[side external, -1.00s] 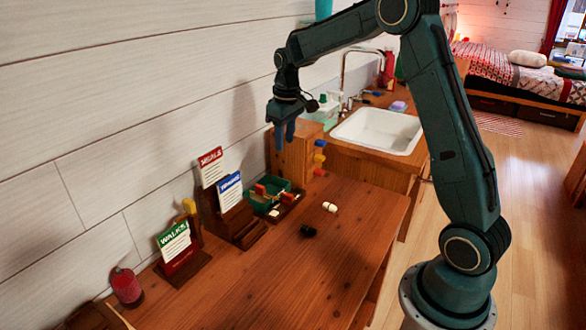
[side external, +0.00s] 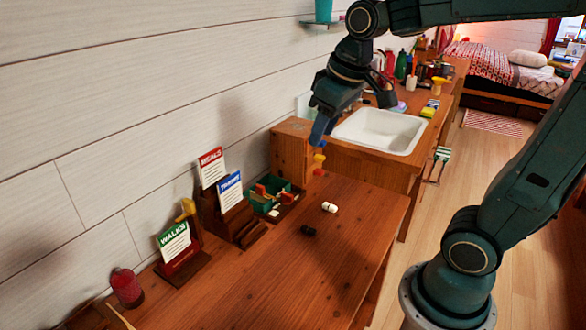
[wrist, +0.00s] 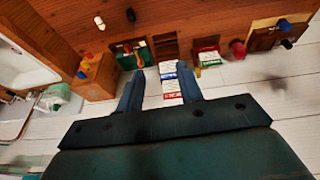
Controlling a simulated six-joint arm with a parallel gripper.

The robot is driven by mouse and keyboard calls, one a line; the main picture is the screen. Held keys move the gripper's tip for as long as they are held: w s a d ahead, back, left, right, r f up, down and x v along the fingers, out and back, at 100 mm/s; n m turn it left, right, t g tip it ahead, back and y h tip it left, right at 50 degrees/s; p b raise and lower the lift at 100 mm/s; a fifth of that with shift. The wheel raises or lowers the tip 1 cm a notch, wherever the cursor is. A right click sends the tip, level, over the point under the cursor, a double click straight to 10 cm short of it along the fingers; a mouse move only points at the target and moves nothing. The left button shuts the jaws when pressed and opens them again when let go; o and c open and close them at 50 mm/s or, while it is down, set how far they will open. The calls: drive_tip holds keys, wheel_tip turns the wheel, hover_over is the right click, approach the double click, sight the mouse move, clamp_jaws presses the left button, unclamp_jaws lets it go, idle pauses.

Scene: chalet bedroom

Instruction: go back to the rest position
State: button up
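My gripper (side external: 318,132) is up in the air near the wooden box beside the sink, well above the table. In the wrist view its two blue fingers (wrist: 158,82) stand apart. Nothing is held between them; the cards seen there are farther off. The arm reaches over from the right and bends down at the wrist.
The table (side external: 300,275) holds card stands with the MEALS card (side external: 211,167), a blue-topped card (side external: 229,192) and the WALKS card (side external: 174,241). A green tray (side external: 262,205), white piece (side external: 329,207), black piece (side external: 308,230) and red bottle (side external: 126,287) also stand there. The sink (side external: 380,130) is behind.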

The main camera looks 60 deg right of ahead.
drive_tip(key=s+a+f+t, duration=0.1)
drive_tip(key=s+a+f, duration=0.1)
drive_tip(key=s, duration=0.9)
drive_tip(key=shift+s+a+t, duration=0.25)
drive_tip(key=shift+a+t, duration=0.05)
drive_tip(key=shift+a, duration=0.55)
